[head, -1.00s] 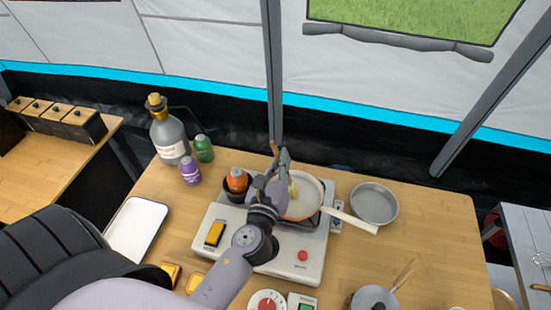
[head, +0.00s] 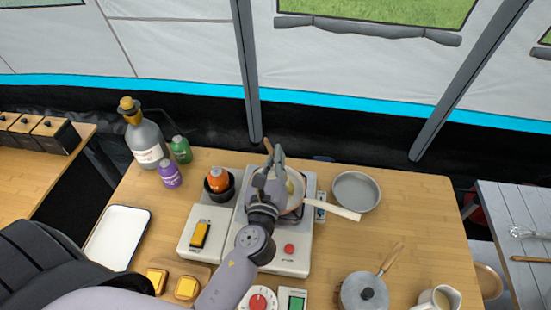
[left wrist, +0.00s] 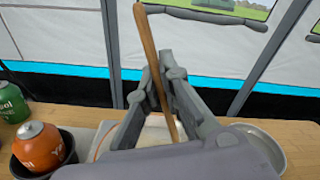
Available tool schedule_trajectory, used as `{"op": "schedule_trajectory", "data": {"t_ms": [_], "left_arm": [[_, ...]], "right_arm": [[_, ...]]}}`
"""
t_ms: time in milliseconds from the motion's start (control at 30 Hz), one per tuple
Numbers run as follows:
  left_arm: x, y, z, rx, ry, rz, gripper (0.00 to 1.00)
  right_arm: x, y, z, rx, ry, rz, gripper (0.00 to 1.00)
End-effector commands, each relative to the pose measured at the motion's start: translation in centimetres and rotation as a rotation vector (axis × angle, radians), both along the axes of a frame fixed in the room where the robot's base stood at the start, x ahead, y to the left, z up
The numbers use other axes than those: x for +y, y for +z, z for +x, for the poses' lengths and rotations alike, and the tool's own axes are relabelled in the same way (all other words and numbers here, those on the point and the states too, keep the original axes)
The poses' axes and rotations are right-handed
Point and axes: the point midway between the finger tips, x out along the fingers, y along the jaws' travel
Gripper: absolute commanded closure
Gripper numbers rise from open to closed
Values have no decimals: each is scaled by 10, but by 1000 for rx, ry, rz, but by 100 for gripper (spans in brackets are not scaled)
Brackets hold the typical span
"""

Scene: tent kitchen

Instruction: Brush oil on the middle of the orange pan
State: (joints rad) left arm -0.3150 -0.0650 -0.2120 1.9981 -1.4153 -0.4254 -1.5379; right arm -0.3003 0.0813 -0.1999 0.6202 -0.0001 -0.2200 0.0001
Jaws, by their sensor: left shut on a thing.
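My left gripper (head: 272,162) is shut on a brush with a wooden handle (left wrist: 150,50) that points up between the fingers. The handle top also shows in the head view (head: 267,146). The gripper is over the left part of the orange pan (head: 300,203), which sits on the white stove (head: 287,262). The pan has a pale inside and a cream handle (head: 335,210) pointing right. My gripper hides much of the pan. A yellowish patch shows beside the fingers; I cannot tell whether it is bristles or oil. The brush's lower end is hidden. My right gripper is out of view.
An orange bottle (head: 217,179) stands in a dark bowl left of the gripper. Purple (head: 170,174) and green (head: 181,150) bottles and a large grey bottle (head: 147,140) stand farther left. A grey pan (head: 356,191) lies right. A lidded pot (head: 364,292) stands in front.

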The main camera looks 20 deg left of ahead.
Motion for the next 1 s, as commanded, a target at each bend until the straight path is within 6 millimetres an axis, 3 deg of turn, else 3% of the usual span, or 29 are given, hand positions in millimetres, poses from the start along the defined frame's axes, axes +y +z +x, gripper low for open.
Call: {"op": "schedule_trajectory", "data": {"t_ms": [333,633,1000], "left_arm": [[32,-1,2,3,3,4,100],[44,-2,3,4,3,3,100],[76,0,5,4,2,3,100]], "right_arm": [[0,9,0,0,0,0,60],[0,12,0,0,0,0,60],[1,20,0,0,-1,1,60]]}}
